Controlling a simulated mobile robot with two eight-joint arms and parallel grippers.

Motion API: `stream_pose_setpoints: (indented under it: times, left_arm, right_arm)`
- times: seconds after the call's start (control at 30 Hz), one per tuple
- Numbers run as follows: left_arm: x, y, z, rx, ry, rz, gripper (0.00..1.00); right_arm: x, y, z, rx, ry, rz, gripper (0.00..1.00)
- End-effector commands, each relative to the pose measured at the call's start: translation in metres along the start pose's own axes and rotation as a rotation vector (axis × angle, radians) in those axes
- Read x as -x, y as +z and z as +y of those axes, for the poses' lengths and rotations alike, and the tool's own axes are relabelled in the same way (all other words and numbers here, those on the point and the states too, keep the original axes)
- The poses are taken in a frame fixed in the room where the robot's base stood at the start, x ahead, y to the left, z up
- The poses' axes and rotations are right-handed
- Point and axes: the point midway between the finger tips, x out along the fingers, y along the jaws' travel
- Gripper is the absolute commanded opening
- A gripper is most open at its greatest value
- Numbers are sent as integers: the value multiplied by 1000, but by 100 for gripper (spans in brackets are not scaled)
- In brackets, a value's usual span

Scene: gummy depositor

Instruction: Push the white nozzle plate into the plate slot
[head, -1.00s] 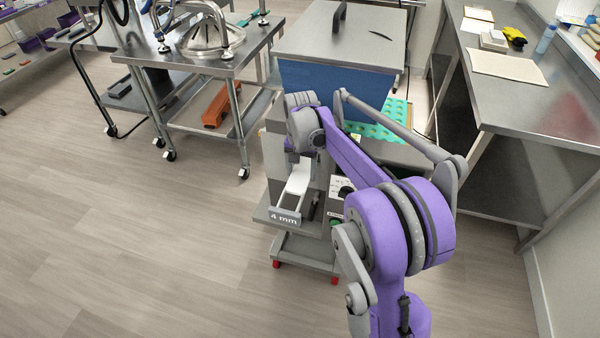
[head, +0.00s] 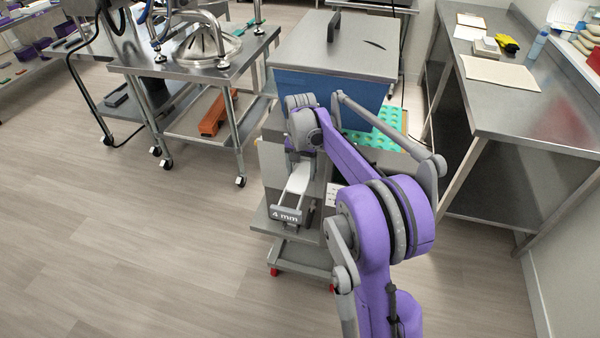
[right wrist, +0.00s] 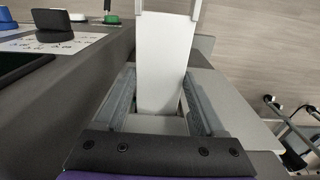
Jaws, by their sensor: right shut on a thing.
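The white nozzle plate (head: 298,180) is a long light strip with a grey end piece marked "4 mm" (head: 286,215). It juts from the front of the grey depositor (head: 273,165), with the marked end toward me. My right gripper (head: 303,165) is at the plate's far part, close to the depositor. In the right wrist view the plate (right wrist: 164,60) runs between the two fingers of the gripper (right wrist: 160,105), which is shut on it. The plate slot is hidden behind my gripper and wrist, so I cannot tell how the plate meets it. My left gripper is out of view.
The control panel (right wrist: 55,38), with black, green and white knobs, lies left of the plate in the wrist view. A blue bin (head: 300,85) stands behind the depositor. A steel cart (head: 190,65) is at back left, a bench (head: 500,100) at right. The left floor is clear.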

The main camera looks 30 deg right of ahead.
Motion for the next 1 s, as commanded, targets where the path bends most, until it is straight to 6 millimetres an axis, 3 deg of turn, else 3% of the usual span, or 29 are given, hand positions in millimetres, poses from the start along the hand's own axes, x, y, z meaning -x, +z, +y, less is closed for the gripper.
stream_pose_setpoints:
  times: [0.27,0.87,0.9,1.0]
  left_arm:
    - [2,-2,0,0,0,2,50]
    - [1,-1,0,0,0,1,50]
    - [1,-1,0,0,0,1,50]
    - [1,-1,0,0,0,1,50]
  right_arm:
    - [1,-11,0,-2,-1,1,0]
    - [1,-8,0,-4,-1,5,0]
    - [1,-7,0,-4,-1,5,75]
    - [1,-7,0,-4,-1,4,93]
